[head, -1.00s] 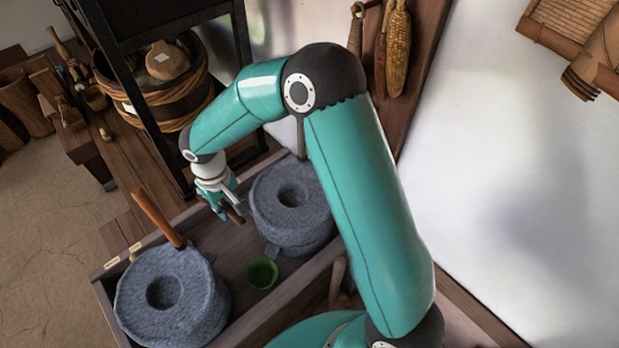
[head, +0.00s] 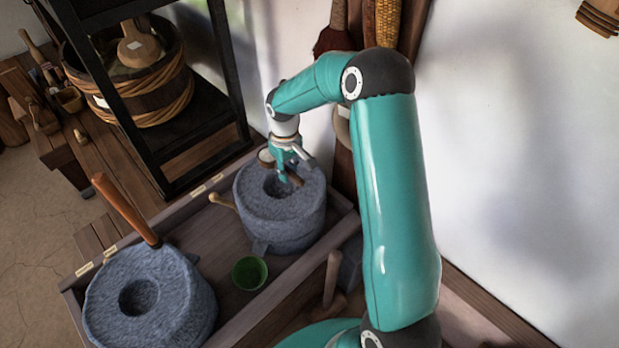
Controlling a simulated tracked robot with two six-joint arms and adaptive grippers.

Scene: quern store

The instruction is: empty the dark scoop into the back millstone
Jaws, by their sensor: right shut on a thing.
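The back millstone (head: 312,215) is a grey round stone with a dark hole in its top. It stands at the far end of a wooden trough. My right gripper (head: 291,171) is over its back rim and shut on the dark scoop. The fingers partly hide the scoop. My left gripper is out of view.
A front millstone (head: 185,305) with an upright wooden handle (head: 125,210) stands nearer. A green bowl (head: 249,272) sits between the stones. A light wooden handle (head: 222,202) lies left of the back stone. A black rack (head: 232,75) stands behind left; the wall is at right.

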